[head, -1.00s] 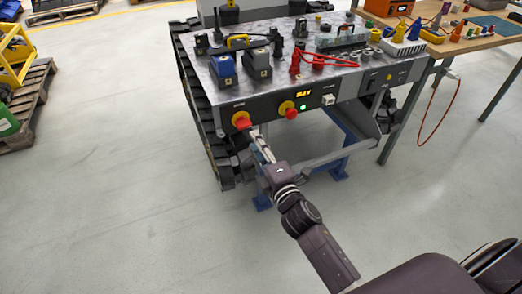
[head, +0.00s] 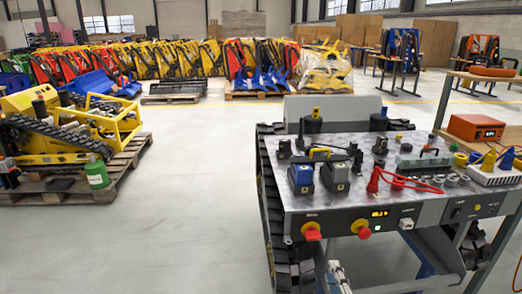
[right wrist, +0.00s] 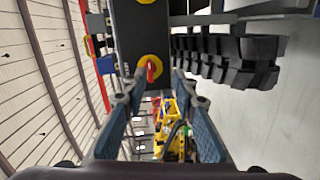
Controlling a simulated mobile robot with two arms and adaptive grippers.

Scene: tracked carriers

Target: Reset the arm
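The tracked carrier (head: 400,205) has a grey metal top and a dark front panel. On the panel's left is a red knob on a yellow ring (head: 311,232). A second red knob on yellow (head: 363,230) is further right, below a small lit display (head: 379,213). My right gripper (head: 335,270) shows only in part at the bottom edge, below and in front of the left knob. In the right wrist view its two fingers (right wrist: 155,85) are apart and empty, with the left knob (right wrist: 151,70) just beyond the tips. No touch is clear. My left gripper is out of view.
Black tracks (head: 270,200) flank the carrier's left side. Blue and grey blocks and red cables (head: 405,182) lie on its top. A wooden bench with an orange box (head: 475,128) is at right. A pallet (head: 125,165) with a yellow machine is at left. The floor between is clear.

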